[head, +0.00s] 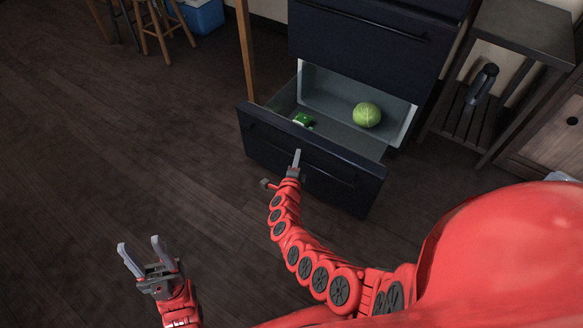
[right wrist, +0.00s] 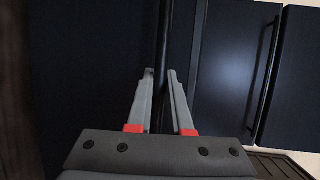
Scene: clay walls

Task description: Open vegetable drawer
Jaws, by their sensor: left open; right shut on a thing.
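The vegetable drawer (head: 262,142) is the dark bottom drawer of a dark cabinet or fridge. In the head view it stands pulled out, with its grey inside showing. A green cabbage (head: 367,115) and a small green item (head: 303,119) lie in it. My right gripper (head: 297,160) is at the drawer's front. In the right wrist view its fingers (right wrist: 162,88) are on either side of the dark handle bar (right wrist: 162,45), shut on it. My left gripper (head: 141,256) is open and empty, low at the left above the floor.
A closed dark drawer (head: 350,45) is above the open one. A dark shelf stand (head: 525,30) is to the right. Wooden stools (head: 160,25) and a blue box (head: 202,15) are at the top left. The wooden floor (head: 110,140) at left is clear.

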